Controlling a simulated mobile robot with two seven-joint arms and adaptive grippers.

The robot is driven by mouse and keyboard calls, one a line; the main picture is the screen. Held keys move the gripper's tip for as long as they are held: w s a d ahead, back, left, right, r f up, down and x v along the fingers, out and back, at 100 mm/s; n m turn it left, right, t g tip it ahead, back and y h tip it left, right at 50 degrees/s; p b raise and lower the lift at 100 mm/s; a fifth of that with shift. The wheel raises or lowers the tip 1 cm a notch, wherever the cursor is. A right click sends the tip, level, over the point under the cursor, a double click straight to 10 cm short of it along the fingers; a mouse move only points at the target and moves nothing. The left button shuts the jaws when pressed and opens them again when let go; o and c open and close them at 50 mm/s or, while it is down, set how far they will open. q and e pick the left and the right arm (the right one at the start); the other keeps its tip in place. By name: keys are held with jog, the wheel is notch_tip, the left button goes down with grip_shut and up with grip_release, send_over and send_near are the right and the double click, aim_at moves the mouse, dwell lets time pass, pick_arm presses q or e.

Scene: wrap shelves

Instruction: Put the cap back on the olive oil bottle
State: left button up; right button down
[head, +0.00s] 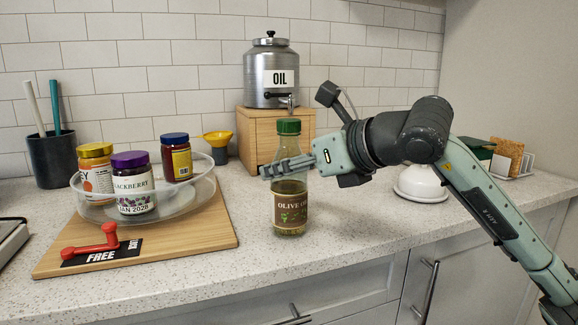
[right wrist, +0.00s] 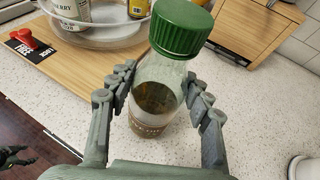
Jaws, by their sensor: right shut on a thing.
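The olive oil bottle (head: 291,210) stands upright on the speckled counter, right of the wooden board. It is clear glass with a brown label and oil in the lower part. The green cap (head: 288,127) sits on top of its neck; how tightly it is screwed on cannot be seen. My right gripper (head: 275,170) comes in from the right and is shut on the bottle's upper body, below the cap. In the right wrist view the bottle (right wrist: 158,90) stands between my fingers, with the green cap (right wrist: 182,28) above them.
A steel oil dispenser (head: 262,75) stands on a wooden box (head: 247,125) behind the bottle. The counter in front is clear.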

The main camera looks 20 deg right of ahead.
jog(key=c, duration=1)
grip_release()
jog(key=o, duration=0.3)
pick_arm(q)
jog(key=shift+w+r, duration=0.25)
jog(key=shift+r, duration=0.15)
jog(key=shift+r, duration=0.15)
pick_arm(e)
jog(key=shift+r, duration=0.1)
jog(key=shift+b+v, duration=0.3)
jog(key=shift+v, duration=0.95)
pick_arm(q)
notch_tip(320, 180, up, 3)
jog(key=shift+w+a+r+b, duration=0.1)
jog(key=shift+b, duration=0.55)
pick_arm(e)
jog(key=v, duration=0.9)
jog(key=shift+s, duration=0.2)
jog(key=shift+d, duration=0.1)
